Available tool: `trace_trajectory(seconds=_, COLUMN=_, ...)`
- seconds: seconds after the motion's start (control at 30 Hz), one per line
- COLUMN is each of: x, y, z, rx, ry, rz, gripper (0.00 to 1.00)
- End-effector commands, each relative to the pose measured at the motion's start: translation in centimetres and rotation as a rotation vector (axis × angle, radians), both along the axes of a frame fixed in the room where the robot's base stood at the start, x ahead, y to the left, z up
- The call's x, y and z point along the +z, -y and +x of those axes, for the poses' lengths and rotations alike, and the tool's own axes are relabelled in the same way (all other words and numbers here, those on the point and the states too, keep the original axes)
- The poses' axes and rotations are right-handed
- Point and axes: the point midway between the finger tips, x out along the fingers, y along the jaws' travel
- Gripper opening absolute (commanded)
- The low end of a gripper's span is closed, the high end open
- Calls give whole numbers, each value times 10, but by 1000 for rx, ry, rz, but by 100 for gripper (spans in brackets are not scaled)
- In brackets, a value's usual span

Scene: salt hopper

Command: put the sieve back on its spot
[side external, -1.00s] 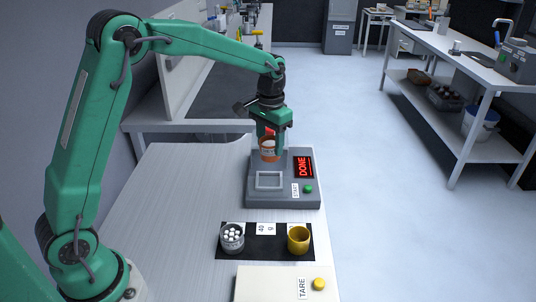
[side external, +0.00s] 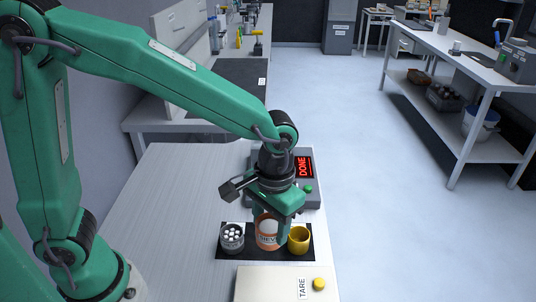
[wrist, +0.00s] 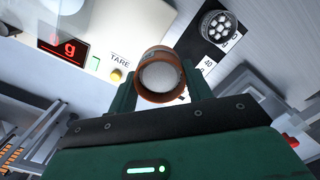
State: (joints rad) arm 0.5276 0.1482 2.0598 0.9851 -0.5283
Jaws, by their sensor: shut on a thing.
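The sieve (side external: 267,233) is an orange cup with a white label reading "SIEV". My gripper (side external: 271,222) is shut on it, fingers on either side. It is over or on the black mat (side external: 250,255), between a grey cup of white balls (side external: 232,238) and a yellow cup (side external: 299,240). I cannot tell whether it touches the mat. In the wrist view the sieve (wrist: 160,77) shows its orange rim with something pale inside, between the two green fingers.
The grey machine (side external: 311,194) with a red "DONE" display and green button stands behind my gripper, partly hidden. A cream scale (side external: 270,285) with a TARE label and yellow button (side external: 319,284) is in front of the mat. The table's left side is clear.

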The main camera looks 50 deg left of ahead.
Motion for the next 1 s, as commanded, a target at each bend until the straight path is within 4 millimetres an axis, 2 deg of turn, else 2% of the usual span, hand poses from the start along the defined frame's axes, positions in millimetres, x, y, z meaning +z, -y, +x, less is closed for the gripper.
trace_trajectory(seconds=0.03, x=-1, y=5, z=-12, rx=-5, ry=0, rz=2, gripper=22)
trace_trajectory(seconds=0.2, x=-4, y=13, z=-35, rx=-2, ry=-2, rz=7, gripper=22)
trace_trajectory(seconds=0.43, x=-6, y=15, z=-45, rx=0, ry=-4, rz=10, gripper=22)
trace_trajectory(seconds=0.67, x=-10, y=11, z=-39, rx=2, ry=-6, rz=10, gripper=22)
trace_trajectory(seconds=1.0, x=-37, y=-19, z=-5, rx=6, ry=-15, rz=6, gripper=22)
